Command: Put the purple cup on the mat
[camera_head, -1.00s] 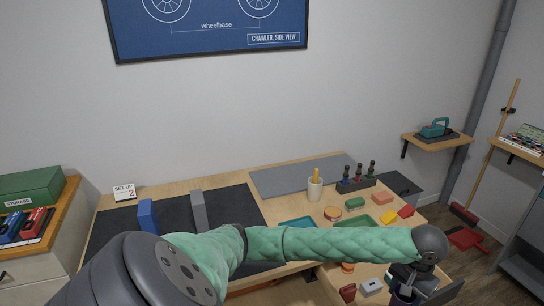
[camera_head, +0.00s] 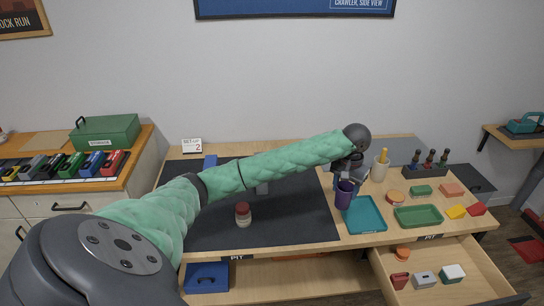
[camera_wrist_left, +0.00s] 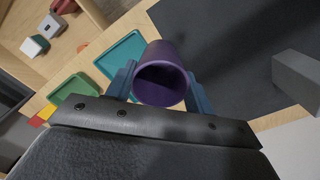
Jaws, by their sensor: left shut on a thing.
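The purple cup (camera_head: 344,196) is held by my left gripper (camera_head: 348,178) above the table, near the right edge of the dark mat (camera_head: 295,222) and beside the teal tray (camera_head: 365,214). In the left wrist view the cup (camera_wrist_left: 162,58) sits between the two blue fingers of the gripper (camera_wrist_left: 160,88), its open mouth facing the camera. The dark mat (camera_wrist_left: 235,45) shows to the right there, the teal tray (camera_wrist_left: 122,55) to the left. My right gripper is not in view.
A red-lidded jar (camera_head: 243,214) and a grey block (camera_head: 262,187) stand on the mat. A green tray (camera_head: 418,216) and a cup with a yellow item (camera_head: 380,168) are to the right. An open drawer (camera_head: 455,262) holds small things. The mat's front right is clear.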

